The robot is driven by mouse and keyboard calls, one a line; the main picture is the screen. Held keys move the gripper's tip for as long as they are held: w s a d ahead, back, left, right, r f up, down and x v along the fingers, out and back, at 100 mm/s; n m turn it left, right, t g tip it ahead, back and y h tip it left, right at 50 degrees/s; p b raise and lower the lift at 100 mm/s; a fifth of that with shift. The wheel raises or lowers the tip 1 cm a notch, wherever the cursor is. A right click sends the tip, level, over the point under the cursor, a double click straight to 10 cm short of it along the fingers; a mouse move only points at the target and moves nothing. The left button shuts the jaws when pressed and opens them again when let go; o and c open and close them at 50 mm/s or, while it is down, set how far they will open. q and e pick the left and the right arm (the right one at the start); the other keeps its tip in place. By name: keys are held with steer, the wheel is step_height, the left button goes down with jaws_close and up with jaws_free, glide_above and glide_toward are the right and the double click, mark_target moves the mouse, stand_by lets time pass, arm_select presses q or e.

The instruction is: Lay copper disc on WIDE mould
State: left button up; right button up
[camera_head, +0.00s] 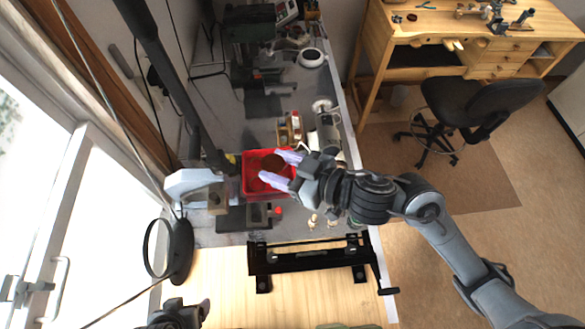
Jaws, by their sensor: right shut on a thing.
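My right gripper (282,169) reaches in from the right, its two pale fingers over a red tray (248,188). A dark reddish-brown copper disc (271,163) shows between the fingertips, and the gripper is shut on it. Whether the disc touches the tray floor cannot be told. Small block-like pieces that could be moulds stand near the tray: a brown one (218,200) at its left and a grey-brown one (258,213) just in front. Which one is the wide mould cannot be told. My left gripper (204,309) is partly in view at the bottom edge, its jaws unclear.
A black rolling machine with a crank (310,257) stands in front on the wooden surface. Brass-coloured blocks (290,130) stand behind the tray. A round black-framed object (172,250) is at the left. Grey bench top behind the tray is partly clear.

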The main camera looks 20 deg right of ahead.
steer(key=shift+a+r+n+g+y, duration=0.35)
steer(key=shift+a+r, duration=0.25)
steer(key=shift+r, duration=0.2)
steer(key=shift+a, duration=0.15)
steer(key=w+a+f+n+g+y, duration=0.3)
steer(key=w+a+f+n+g, duration=0.1)
steer(key=f+n+g, duration=0.1)
steer(key=w+d+f+m+t+h, duration=0.4)
steer(key=f+m+t, duration=0.1)
steer(key=f+m, duration=0.15)
steer(key=s+d+f+m+t+h, duration=0.2)
steer(key=s+d+f+m+h, duration=0.1)
steer(key=d, duration=0.4)
steer(key=s+d+f+m+t+h, duration=0.2)
steer(key=s+d+f+m+h, duration=0.2)
steer(key=d+f+h, duration=0.1)
steer(key=shift+d+f+h, duration=0.3)
steer(key=shift+d+h, duration=0.35)
steer(key=shift+d, duration=0.55)
steer(key=shift+s+r, duration=0.1)
steer(key=shift+r, duration=0.05)
